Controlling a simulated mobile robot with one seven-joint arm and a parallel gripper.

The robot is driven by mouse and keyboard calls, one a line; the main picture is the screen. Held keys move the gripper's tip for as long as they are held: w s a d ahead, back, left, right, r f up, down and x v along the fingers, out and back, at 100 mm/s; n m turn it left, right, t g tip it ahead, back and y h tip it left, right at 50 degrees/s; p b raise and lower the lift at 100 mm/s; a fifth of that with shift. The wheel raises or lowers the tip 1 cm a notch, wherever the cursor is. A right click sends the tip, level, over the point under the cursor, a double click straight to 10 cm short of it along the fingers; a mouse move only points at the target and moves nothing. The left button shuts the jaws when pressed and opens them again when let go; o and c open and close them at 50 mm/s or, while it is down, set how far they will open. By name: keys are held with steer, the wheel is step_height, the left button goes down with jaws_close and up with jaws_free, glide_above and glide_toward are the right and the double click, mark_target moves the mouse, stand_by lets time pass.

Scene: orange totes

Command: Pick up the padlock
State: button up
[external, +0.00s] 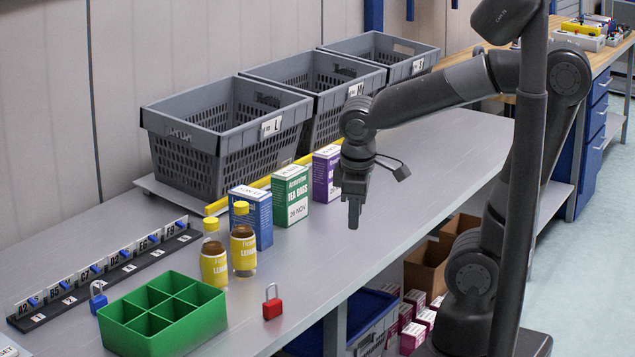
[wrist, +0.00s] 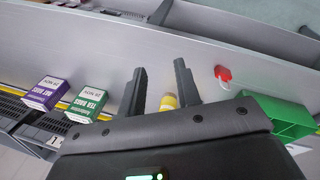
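A red padlock (external: 272,303) with a silver shackle stands on the grey bench near its front edge, right of the green divided box. It also shows in the wrist view (wrist: 223,74), right of my fingers. A blue padlock (external: 98,297) stands on the bench at far left, behind the green box. I cannot make it out in the wrist view. My gripper (external: 354,215) hangs above the bench, fingers down, well to the right of both padlocks. In the wrist view my gripper (wrist: 161,70) has its two fingers apart, with nothing held between them.
The green divided box (external: 171,334) is left of the red padlock. Two yellow-labelled bottles (external: 243,246) and blue, green (external: 290,197) and purple cartons stand behind. Grey crates (external: 222,150) line the back. A labelled rack (external: 106,271) is at left. The bench's right part is clear.

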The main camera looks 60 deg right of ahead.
steer(key=w+a+f+n+g+h, duration=0.2)
steer(key=a+f+n+h, duration=0.2)
steer(key=f+n, duration=0.1)
steer(key=n+t+h, duration=0.7)
steer(key=n+t, duration=0.6)
steer(key=n, duration=0.4)
glide_toward(268, 299)
steer(key=shift+w+d+f, duration=0.15)
steer(key=shift+w+d, duration=0.15)
steer(key=shift+d, duration=0.25)
steer(key=shift+w+d+f, duration=0.1)
steer(key=shift+w+d, duration=0.15)
steer(key=shift+d, duration=0.25)
steer(key=x, duration=0.5)
steer(key=shift+w+r, duration=0.25)
steer(key=shift+w, duration=0.3)
steer(key=shift+c, duration=0.2)
jaws_close()
